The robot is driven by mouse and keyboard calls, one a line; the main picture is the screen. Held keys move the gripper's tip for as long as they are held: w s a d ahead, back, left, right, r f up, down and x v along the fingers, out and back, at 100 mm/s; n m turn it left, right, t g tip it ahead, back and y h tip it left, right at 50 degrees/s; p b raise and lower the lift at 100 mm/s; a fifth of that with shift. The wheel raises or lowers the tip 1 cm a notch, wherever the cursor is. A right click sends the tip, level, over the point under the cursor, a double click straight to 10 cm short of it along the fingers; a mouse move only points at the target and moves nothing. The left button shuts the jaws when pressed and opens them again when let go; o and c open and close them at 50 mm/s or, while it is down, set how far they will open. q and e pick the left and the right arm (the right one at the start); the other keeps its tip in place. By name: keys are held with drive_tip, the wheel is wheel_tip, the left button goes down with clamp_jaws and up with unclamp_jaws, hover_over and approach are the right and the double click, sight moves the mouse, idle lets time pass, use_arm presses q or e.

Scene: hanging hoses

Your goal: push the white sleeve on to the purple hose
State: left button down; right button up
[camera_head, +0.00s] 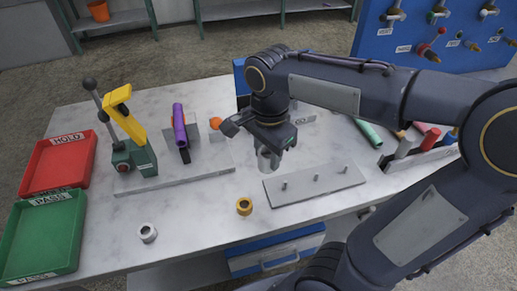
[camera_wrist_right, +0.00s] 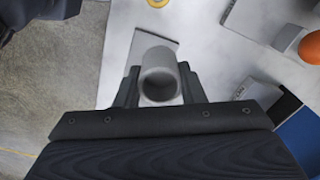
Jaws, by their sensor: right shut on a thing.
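The purple hose (camera_head: 180,126) stands tilted in a holder on a grey base plate (camera_head: 200,170), left of centre on the bench. My right gripper (camera_head: 267,151) is to the right of the hose and apart from it, above the bench. It is shut on a pale grey-white sleeve (camera_head: 264,163), which hangs below the fingers. The right wrist view also shows the sleeve (camera_wrist_right: 159,82) between the two fingers, its round open end facing the camera. My left gripper is in neither view.
A green press with a yellow lever (camera_head: 120,103) stands left of the hose. Red (camera_head: 62,160) and green (camera_head: 43,230) trays lie at the far left. A white ring (camera_head: 148,232) and an orange ring (camera_head: 244,206) lie in front. A pegged plate (camera_head: 340,180) is at right.

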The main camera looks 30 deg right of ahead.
drive_tip(key=w+d+f, duration=0.1)
drive_tip(key=w+f, duration=0.1)
drive_tip(key=w, duration=0.1)
drive_tip(key=w+d+f, duration=0.1)
drive_tip(key=w+f, duration=0.2)
drive_tip(key=w, duration=0.1)
drive_tip(key=w+d+f, duration=0.2)
drive_tip(key=w+f, duration=0.1)
drive_tip(key=shift+w+d, duration=0.1)
drive_tip(key=shift+w, duration=0.25)
drive_tip(key=shift+w+d+f, duration=0.15)
drive_tip(key=shift+w+f, duration=0.2)
drive_tip(key=shift+f, duration=0.1)
drive_tip(key=f, duration=0.3)
drive_tip(key=shift+w+d, duration=0.1)
drive_tip(key=shift+w, duration=0.15)
drive_tip(key=shift+f, duration=0.15)
drive_tip(key=o, duration=1)
